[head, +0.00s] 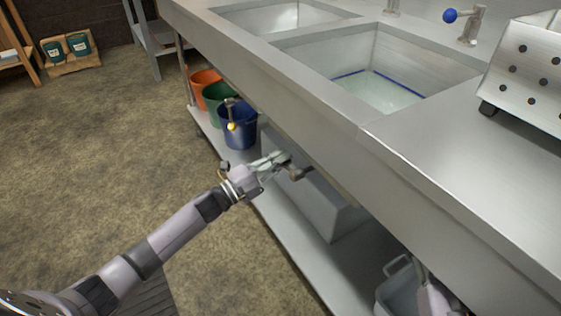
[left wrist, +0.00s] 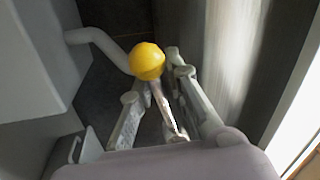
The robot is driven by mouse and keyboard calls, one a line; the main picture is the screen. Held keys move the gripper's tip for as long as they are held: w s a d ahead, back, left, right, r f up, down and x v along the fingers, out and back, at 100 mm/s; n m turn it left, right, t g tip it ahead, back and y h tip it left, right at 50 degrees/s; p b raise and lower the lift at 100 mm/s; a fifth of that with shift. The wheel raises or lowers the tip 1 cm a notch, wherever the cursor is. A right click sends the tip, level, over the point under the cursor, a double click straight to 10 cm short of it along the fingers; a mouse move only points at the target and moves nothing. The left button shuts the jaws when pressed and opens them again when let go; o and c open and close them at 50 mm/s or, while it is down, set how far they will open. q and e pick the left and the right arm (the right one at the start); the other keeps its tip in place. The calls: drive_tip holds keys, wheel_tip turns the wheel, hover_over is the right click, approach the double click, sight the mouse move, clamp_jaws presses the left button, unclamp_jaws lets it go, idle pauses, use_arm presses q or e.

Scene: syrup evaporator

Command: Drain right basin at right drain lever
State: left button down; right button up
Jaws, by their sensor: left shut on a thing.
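The right basin (head: 318,50) is sunk in the steel counter and shows a blue line around its inside, with shallow pale liquid at the bottom. My left gripper (head: 282,158) is under the counter's front edge, below this basin. In the left wrist view the right drain lever, with a yellow ball knob (left wrist: 147,61), has its stem between the fingers of my left gripper (left wrist: 172,95), which is shut on it. The knob sticks out past the fingertips. In the head view the knob is hidden. A part of my right arm (head: 432,296) shows at the bottom edge; its fingers are unclear.
Another yellow-knobbed lever (head: 232,126) hangs in front of a blue bucket (head: 238,135), beside green (head: 214,108) and orange (head: 200,82) buckets on the low shelf. A grey bin (head: 335,212) stands below the gripper. A perforated steel box (head: 525,75) sits on the counter.

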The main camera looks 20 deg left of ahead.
use_arm(q)
drive_tip(key=shift+w+a+r, duration=0.25)
drive_tip(key=shift+a, duration=0.15)
drive_tip(key=c, duration=1.8)
unclamp_jaws()
drive_tip(key=shift+c, duration=0.2)
drive_tip(key=o, duration=0.4)
drive_tip(key=shift+f, duration=0.25)
drive_tip(key=shift+o, duration=0.7)
drive_tip(key=shift+s+d, duration=0.1)
drive_tip(key=shift+d, duration=0.05)
drive_tip(key=shift+s, duration=0.1)
drive_tip(key=v, duration=1.1)
drive_tip(key=shift+s+a, duration=0.25)
drive_tip(key=shift+a, duration=0.05)
